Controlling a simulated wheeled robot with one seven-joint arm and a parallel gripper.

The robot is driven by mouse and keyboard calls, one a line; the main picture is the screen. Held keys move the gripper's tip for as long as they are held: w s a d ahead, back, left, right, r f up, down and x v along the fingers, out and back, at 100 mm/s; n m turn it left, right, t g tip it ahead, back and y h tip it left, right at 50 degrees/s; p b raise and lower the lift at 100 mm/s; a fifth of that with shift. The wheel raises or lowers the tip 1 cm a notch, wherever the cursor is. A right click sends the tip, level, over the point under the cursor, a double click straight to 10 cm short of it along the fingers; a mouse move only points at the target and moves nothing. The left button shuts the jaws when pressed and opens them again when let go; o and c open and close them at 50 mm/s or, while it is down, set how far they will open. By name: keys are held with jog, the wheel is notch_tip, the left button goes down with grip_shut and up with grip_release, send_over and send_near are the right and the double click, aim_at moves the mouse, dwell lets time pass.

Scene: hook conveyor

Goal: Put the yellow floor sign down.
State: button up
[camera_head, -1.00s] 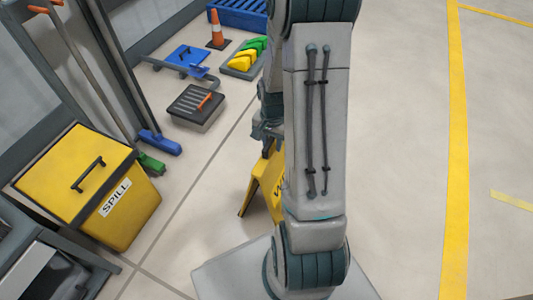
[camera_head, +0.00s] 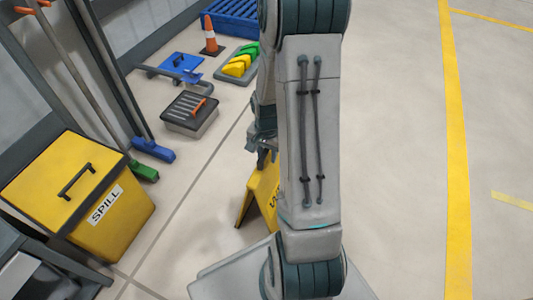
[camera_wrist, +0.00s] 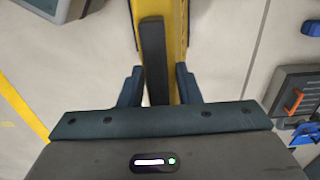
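The yellow floor sign (camera_head: 262,194) hangs below my gripper (camera_head: 265,147) in the head view, near the front of my base. It is upright, with dark lettering on its face. My arm hides its right part. In the wrist view the sign (camera_wrist: 176,25) runs up from between the two fingers of my gripper (camera_wrist: 160,86), with a dark bar (camera_wrist: 153,55) beside its yellow edge. The fingers lie close on both sides, shut on its top. I cannot tell whether its lower edge touches the floor.
A yellow spill bin (camera_head: 110,225) stands at the left. A grey box with an orange handle (camera_head: 190,113), blue and green brooms (camera_head: 152,150), an orange cone (camera_head: 211,36) and a tray of wedges (camera_head: 238,66) are behind it. The floor at the right is clear.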

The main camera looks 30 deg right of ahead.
jog(key=o, duration=0.4)
notch_tip(320, 180, up, 12)
jog(key=p, duration=0.5)
jog(key=shift+r, duration=0.15)
jog(key=s+a+r+n, duration=0.5)
jog(key=s+a+r, duration=0.1)
jog(key=s+a+r+n+t, duration=0.1)
jog(key=s+a+r+n, duration=0.4)
jog(key=s+a+r, duration=0.1)
jog(key=shift+a+r+n, duration=0.25)
jog(key=shift+a+n, duration=0.05)
